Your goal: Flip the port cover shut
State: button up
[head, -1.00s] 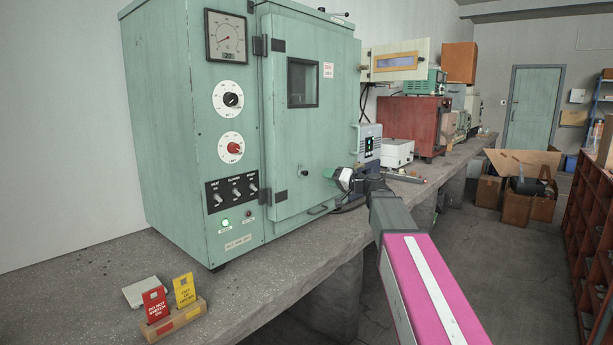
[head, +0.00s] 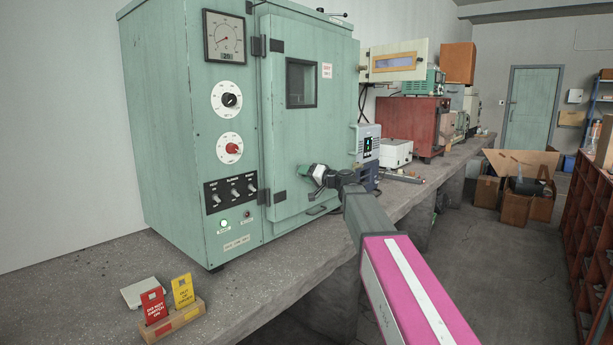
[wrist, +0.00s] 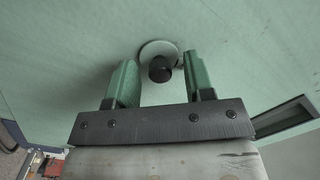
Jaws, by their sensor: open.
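The port is on the door of the green oven (head: 340,110). In the wrist view its pale round disc (wrist: 153,47) shows with a dark round knob (wrist: 160,70) in front of it. I cannot tell which part is the cover or how far it is swung. In the head view my gripper (head: 305,171) hides the port. My gripper, with green fingers, is open and points at the door. In the wrist view its fingers (wrist: 160,80) stand on either side of the knob, apart from it, with nothing held between them.
A grey-blue box with a lit display (head: 367,147) stands close beyond my gripper. Tags in a wooden holder (head: 172,322) sit at the bench's near end.

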grip_shut()
jog(key=shift+s+a+m, duration=0.15)
jog(key=shift+s+m, duration=0.05)
jog(key=shift+m, duration=0.7)
jog(key=shift+s+a+m, duration=0.1)
jog(key=shift+s+m, duration=0.05)
jog(key=shift+m, duration=0.75)
grip_release()
jog(key=shift+d, duration=0.1)
jog(key=v, duration=1)
jog(key=shift+s+d+f, duration=0.2)
jog(key=shift+s, duration=0.1)
